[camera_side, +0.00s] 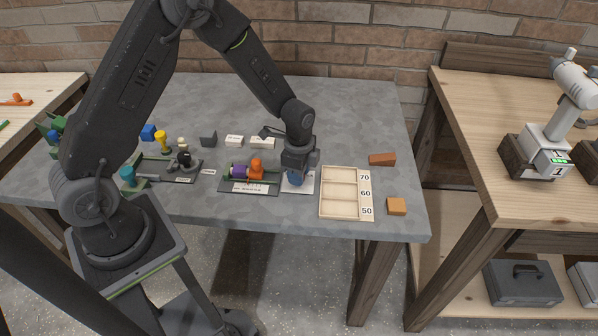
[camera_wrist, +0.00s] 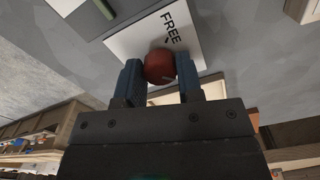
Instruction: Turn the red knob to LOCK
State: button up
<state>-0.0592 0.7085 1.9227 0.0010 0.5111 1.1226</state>
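The red knob (camera_wrist: 160,66) is round and sits on a white plate (camera_wrist: 125,45) marked FREE in black letters, with a short black mark near the knob. In the wrist view my gripper (camera_wrist: 160,72) has one blue fingertip on each side of the knob, both seeming to touch it. In the side view my gripper (camera_side: 295,178) points down over the white plate (camera_side: 309,187), and the knob is hidden behind the fingers. No LOCK label shows; part of the plate is covered by the fingers.
Close on the left is a dark base (camera_side: 250,187) with orange and purple parts. Close on the right is a wooden tray (camera_side: 345,217) marked 70, 60, 50. Brown (camera_side: 382,159) and orange (camera_side: 396,206) blocks lie beyond it. The grey table (camera_side: 350,120) is clear behind.

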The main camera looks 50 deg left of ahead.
jog(key=o, duration=0.4)
notch_tip(320, 180, up, 14)
jog(key=shift+f, duration=0.1)
dwell(0.5)
jog(key=s+r+n+t, duration=0.2)
jog(key=s+r+n, duration=0.2)
jog(key=s, duration=0.3)
jog(key=s+d+r+n+t, duration=0.1)
jog(key=s+r+n, duration=0.3)
jog(key=s, duration=0.3)
jog(key=s+d+r+n+t, duration=0.1)
jog(key=s+r+n+t, duration=0.1)
jog(key=s+r+n, duration=0.2)
jog(key=shift+s+d+r+t, duration=0.15)
jog(key=shift+s+r, duration=0.55)
jog(key=shift+s, duration=0.05)
jog(key=shift+s+d+r+t, duration=0.1)
jog(key=shift+s+r+t, duration=0.05)
jog(key=shift+s+r, duration=0.55)
